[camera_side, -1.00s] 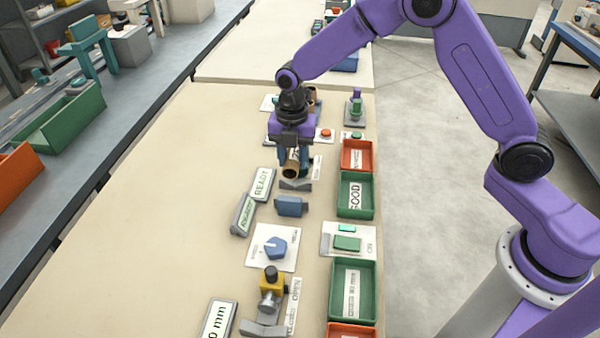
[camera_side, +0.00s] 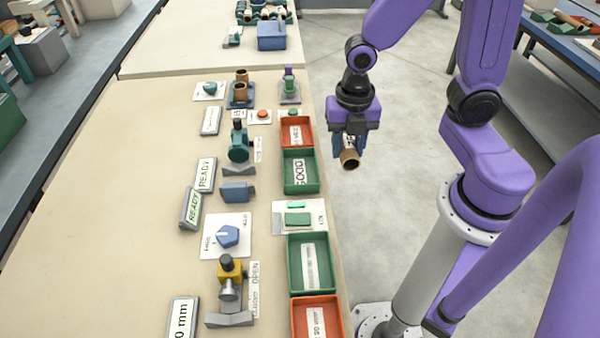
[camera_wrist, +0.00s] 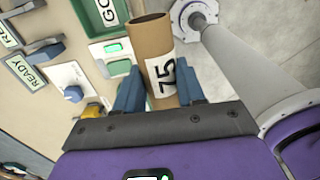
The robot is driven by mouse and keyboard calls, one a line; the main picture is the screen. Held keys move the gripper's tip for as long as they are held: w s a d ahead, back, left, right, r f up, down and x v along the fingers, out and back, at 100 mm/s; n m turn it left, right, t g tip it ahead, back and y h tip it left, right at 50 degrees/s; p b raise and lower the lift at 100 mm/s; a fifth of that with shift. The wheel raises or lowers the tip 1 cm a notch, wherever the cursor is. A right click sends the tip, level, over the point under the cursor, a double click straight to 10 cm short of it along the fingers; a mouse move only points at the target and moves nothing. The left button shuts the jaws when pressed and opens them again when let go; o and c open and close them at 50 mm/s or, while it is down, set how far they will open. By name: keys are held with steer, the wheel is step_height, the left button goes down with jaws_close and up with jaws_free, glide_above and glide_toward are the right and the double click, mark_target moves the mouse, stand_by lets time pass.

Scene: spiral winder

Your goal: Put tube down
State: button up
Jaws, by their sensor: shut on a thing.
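A brown cardboard tube (camera_side: 350,160) with a white label is held by my gripper (camera_side: 348,143) out past the right edge of the bench, over the floor. In the wrist view the tube (camera_wrist: 152,38) stands between the two blue fingers (camera_wrist: 158,92), and its label reads 75. The fingers are shut on its sides. Its open end shows at the lower end in the side view. The green GOOD tray (camera_side: 300,188) and an orange-red tray (camera_side: 297,146) lie on the bench to the left of the tube. Both look empty except for their labels.
Another green tray (camera_side: 313,283) and an orange-red tray (camera_side: 318,318) sit nearer along the bench edge. A teal fixture (camera_side: 238,148), a blue dial (camera_side: 228,236) and a yellow valve (camera_side: 229,270) stand left of the trays. Brown tubes (camera_side: 241,82) stand in a blue holder. The bench's left side is bare.

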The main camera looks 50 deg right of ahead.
steer(key=s+d, duration=0.1)
steer(key=s, duration=0.1)
glide_above(300, 176)
step_height(300, 176, down, 10)
steer(key=shift+s+r, duration=0.1)
steer(key=shift+f, duration=1.7)
steer(key=shift+f, duration=0.35)
steer(key=o, duration=0.7)
steer(key=shift+o, duration=0.2)
